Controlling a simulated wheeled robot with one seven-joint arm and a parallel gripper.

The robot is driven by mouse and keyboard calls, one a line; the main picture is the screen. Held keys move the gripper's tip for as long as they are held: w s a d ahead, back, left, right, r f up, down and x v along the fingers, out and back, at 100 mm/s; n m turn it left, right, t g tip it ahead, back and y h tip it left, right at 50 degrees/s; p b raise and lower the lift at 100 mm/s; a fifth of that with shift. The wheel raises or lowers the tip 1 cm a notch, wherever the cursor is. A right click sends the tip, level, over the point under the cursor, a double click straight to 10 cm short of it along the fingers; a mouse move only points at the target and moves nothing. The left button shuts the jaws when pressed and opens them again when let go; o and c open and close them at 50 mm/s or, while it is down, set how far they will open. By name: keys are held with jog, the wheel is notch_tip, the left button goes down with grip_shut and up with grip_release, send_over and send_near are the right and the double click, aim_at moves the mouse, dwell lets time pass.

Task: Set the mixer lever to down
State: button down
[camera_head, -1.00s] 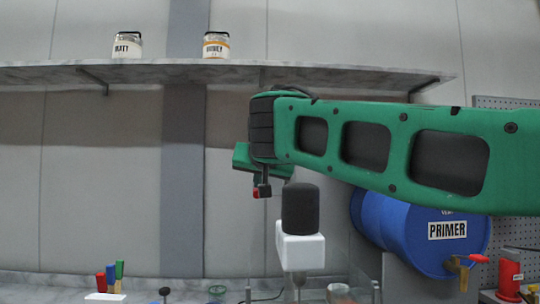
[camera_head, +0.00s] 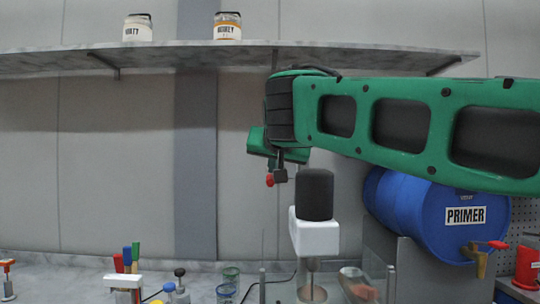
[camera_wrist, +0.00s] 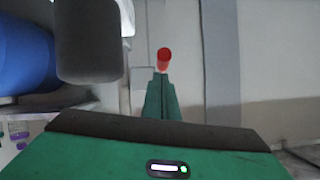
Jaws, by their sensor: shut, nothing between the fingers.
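The mixer (camera_head: 315,238) stands on the bench right of centre in the head view, with a white body, a black upright cylinder (camera_head: 316,196) on top and a shaft below. The cylinder also shows at upper left in the wrist view (camera_wrist: 88,40). My gripper (camera_wrist: 163,85) is shut and empty, left of the cylinder in the head view. A small red tip shows just past its fingers in the wrist view (camera_wrist: 163,58) and below my green hand in the head view (camera_head: 270,180). I cannot tell whether it is the lever's knob; no other lever shows clearly.
A blue primer barrel (camera_head: 430,215) with a red-handled tap lies right of the mixer. A clear-walled tank (camera_head: 375,275) is beside the mixer's shaft. A shelf (camera_head: 250,58) with two jars runs above. Small coloured items (camera_head: 127,262) stand at left.

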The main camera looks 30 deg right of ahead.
jog(key=v, duration=1.1)
jog(key=shift+s+d, duration=0.15)
jog(key=shift+s, duration=0.05)
jog(key=shift+f, duration=0.15)
